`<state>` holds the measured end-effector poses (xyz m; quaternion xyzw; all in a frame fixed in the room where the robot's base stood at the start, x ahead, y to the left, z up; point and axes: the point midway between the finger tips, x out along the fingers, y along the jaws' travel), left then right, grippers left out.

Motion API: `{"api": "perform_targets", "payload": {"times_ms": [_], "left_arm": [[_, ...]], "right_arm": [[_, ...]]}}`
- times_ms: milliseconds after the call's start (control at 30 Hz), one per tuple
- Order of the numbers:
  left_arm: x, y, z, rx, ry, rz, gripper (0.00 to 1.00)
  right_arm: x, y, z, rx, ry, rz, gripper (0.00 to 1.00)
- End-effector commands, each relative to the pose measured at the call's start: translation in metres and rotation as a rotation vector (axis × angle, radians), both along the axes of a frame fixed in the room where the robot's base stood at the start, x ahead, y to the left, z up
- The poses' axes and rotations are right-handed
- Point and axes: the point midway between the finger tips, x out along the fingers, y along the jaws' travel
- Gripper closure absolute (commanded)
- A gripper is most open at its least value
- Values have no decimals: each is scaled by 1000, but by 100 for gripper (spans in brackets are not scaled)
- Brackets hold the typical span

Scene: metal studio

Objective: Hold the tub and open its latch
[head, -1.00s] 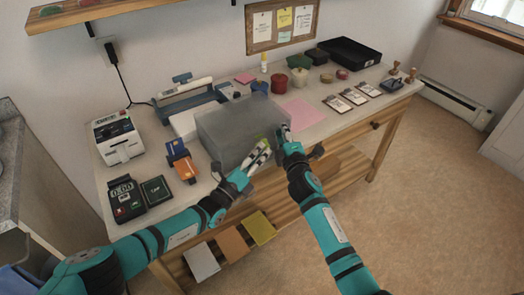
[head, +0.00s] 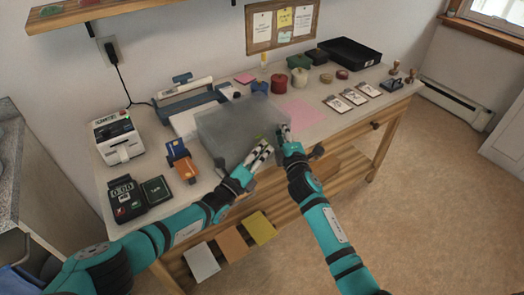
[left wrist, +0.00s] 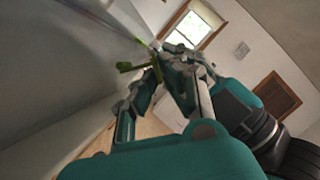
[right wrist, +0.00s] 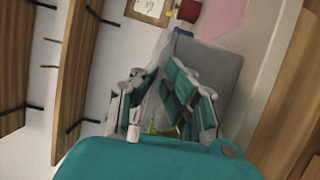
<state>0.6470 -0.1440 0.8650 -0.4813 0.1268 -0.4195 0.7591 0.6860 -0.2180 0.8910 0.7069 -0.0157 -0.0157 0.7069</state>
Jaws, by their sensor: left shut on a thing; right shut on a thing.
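The tub (head: 232,128) is a grey, dull box at the front middle of the bench. Its green latch (left wrist: 132,67) shows in the left wrist view beside the tub's wall, close to my left fingers. My left gripper (head: 264,149) is at the tub's front right edge and is shut on the latch, though the contact is partly hidden. My right gripper (head: 283,131) is at the tub's right side and is shut on the tub; its fingers hide the gripped part. In the right wrist view, a bit of green (right wrist: 162,131) shows low between the fingers.
A card holder (head: 182,161) and a payment terminal (head: 125,198) stand left of the tub. A label printer (head: 118,138) is behind them. A black tray (head: 347,53) is at the far end.

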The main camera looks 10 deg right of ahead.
Motion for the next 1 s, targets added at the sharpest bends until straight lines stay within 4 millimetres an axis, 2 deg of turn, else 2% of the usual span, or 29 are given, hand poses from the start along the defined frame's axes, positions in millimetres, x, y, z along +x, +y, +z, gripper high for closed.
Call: {"api": "perform_targets", "payload": {"times_ms": [400, 800, 833, 900, 1000], "left_arm": [[0, 1, -15, 84, -202, 6, 100], [0, 2, -15, 93, -225, 5, 100], [0, 2, -15, 93, -225, 5, 92], [0, 2, -15, 91, -226, 5, 82], [-1, 2, -14, 89, -227, 3, 73]], "right_arm": [[0, 0, 0, -1, 0, 0, 100], [0, 0, 0, -1, 0, 1, 100], [0, 0, 0, -1, 0, 1, 100], [0, 0, 0, -1, 0, 1, 100], [0, 0, 0, -1, 0, 0, 100]]}}
